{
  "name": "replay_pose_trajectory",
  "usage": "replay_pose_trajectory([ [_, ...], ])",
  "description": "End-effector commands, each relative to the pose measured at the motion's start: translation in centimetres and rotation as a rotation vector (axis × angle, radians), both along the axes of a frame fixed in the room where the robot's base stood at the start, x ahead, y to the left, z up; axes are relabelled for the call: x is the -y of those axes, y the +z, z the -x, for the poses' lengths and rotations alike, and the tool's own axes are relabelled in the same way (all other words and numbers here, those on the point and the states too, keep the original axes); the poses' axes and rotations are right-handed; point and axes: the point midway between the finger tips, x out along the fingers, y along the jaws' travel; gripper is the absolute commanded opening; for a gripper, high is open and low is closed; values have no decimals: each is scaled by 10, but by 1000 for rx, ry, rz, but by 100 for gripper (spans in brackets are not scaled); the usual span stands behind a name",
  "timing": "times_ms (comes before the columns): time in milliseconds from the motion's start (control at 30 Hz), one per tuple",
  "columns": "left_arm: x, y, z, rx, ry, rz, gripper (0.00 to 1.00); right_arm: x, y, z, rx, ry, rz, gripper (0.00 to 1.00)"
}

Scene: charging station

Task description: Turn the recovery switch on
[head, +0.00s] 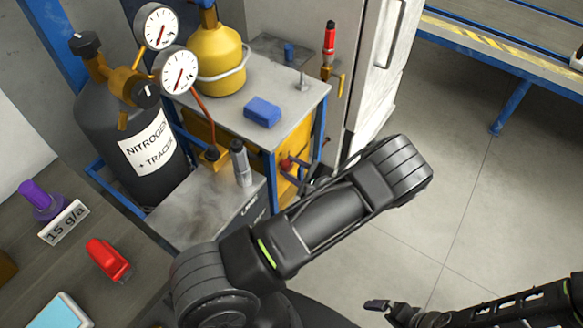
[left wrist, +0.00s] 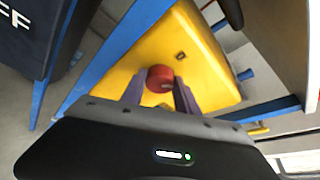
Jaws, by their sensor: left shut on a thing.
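A round red knob (left wrist: 160,78) sits on the yellow panel (left wrist: 187,45) of a blue-framed machine. I take it to be the recovery switch. My left gripper (left wrist: 160,92) has one finger on each side of the knob and is shut on it. In the head view the red knob (head: 286,163) shows small on the machine's side, partly hidden by my left gripper (head: 300,172). The knob's on or off position cannot be read. My right gripper (head: 382,308) is low at the right, away from the machine, and its jaws are too small to judge.
A black nitrogen cylinder (head: 140,150) with gauges stands left of the machine. A yellow tank (head: 215,62) and a blue block (head: 262,112) sit on the machine's top (head: 290,88). A grey box (head: 200,210) stands in front. Open floor (head: 450,180) lies to the right.

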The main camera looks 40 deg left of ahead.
Motion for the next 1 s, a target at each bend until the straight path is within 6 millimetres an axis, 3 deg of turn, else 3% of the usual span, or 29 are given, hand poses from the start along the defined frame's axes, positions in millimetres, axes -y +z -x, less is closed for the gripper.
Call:
replay_pose_trajectory([
  [1000, 0, -1, -6, -794, 1, 20, 0, 0, -32, 0, 1, 1, 0, 100],
])
